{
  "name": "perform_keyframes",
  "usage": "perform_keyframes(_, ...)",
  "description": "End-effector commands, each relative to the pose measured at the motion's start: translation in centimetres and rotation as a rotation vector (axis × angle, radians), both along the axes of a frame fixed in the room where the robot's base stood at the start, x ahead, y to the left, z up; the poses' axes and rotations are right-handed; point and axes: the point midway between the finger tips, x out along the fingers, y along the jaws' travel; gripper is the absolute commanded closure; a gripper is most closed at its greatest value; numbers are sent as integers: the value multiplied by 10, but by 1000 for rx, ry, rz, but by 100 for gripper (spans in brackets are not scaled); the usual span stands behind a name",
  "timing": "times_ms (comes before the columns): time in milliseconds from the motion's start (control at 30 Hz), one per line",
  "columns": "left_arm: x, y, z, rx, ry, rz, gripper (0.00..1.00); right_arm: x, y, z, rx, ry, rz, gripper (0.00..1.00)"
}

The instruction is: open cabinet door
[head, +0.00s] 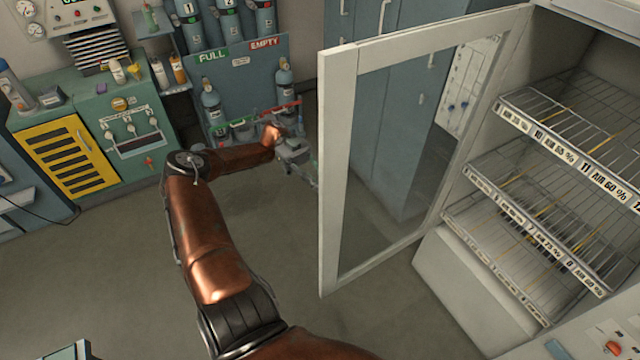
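The cabinet door (337,170) is a white frame with a clear glass pane. It stands swung wide open, hinged on the side by the cabinet (455,285). The white cabinet shows its inside, with several wire shelves (570,120) carrying labelled front strips. My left arm reaches up from the bottom, and my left gripper (307,170) is beside the free edge of the door, on its left. The gripper is small and partly merges with the clutter behind, so its finger opening and any contact with the door are unclear. My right gripper is out of view.
Blue-grey lockers (400,120) stand behind the glass. A cylinder rack (245,85) with FULL and EMPTY signs is at the back. A green bench (125,125) with a yellow vented panel (70,160) is at left. The grey floor (300,250) between is clear.

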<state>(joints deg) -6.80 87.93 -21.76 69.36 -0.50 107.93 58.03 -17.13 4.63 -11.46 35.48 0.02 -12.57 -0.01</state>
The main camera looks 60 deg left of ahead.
Motion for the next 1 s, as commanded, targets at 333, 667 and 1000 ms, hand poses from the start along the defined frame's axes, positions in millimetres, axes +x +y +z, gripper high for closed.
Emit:
perform_keyframes(333,1,0,63,3,2,0,82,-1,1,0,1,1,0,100)
perform_keyframes(667,2,0,80,0,-1,0,82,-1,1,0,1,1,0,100)
perform_keyframes(1000,2,0,79,0,-1,0,82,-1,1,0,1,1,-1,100)
